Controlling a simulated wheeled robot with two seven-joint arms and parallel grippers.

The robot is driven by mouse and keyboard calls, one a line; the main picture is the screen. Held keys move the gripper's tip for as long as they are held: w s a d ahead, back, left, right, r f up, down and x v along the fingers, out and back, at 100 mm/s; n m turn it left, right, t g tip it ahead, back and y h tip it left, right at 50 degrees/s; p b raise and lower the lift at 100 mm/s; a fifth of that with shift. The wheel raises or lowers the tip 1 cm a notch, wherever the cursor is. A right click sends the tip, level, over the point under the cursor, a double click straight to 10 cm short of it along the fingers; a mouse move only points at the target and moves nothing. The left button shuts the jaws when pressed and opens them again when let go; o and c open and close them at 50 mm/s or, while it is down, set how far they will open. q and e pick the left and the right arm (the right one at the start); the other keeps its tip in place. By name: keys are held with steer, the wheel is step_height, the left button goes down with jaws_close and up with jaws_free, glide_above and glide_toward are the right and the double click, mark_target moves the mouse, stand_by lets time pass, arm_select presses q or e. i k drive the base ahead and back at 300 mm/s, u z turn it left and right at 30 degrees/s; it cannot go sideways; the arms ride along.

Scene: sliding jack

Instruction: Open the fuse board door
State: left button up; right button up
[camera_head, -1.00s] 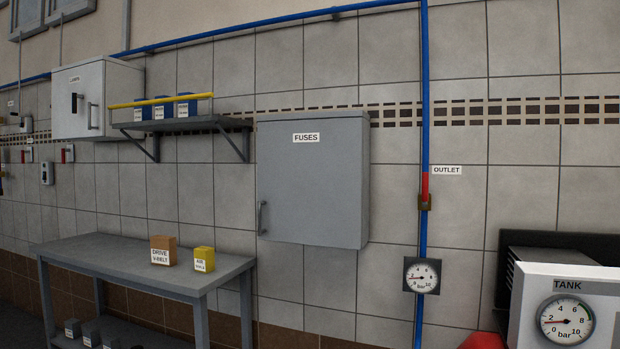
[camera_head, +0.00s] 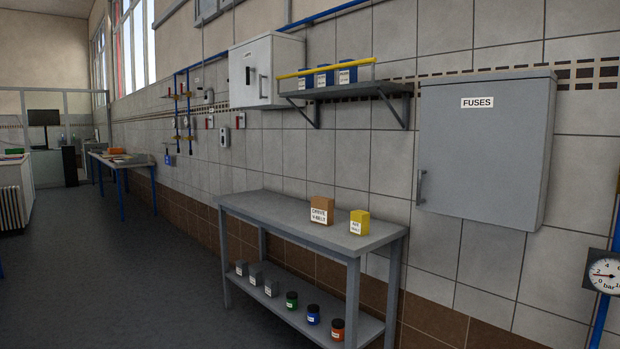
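The fuse board (camera_head: 487,150) is a grey wall box labelled FUSES, on the tiled wall at the right of the head view. Its door is shut. A vertical bar handle (camera_head: 421,187) sits at the lower left of the door. Neither of my grippers is in view.
A grey workbench (camera_head: 270,207) with a brown box (camera_head: 321,210) and a yellow box (camera_head: 359,222) stands below and left of the fuse board. A wall shelf (camera_head: 345,91) and a white cabinet (camera_head: 266,71) hang left of it. The floor (camera_head: 130,280) at left is clear.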

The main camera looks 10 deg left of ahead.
mark_target(482, 145)
steer(key=u, duration=0.85)
steer(key=i, duration=3.2)
steer(key=z, duration=1.95)
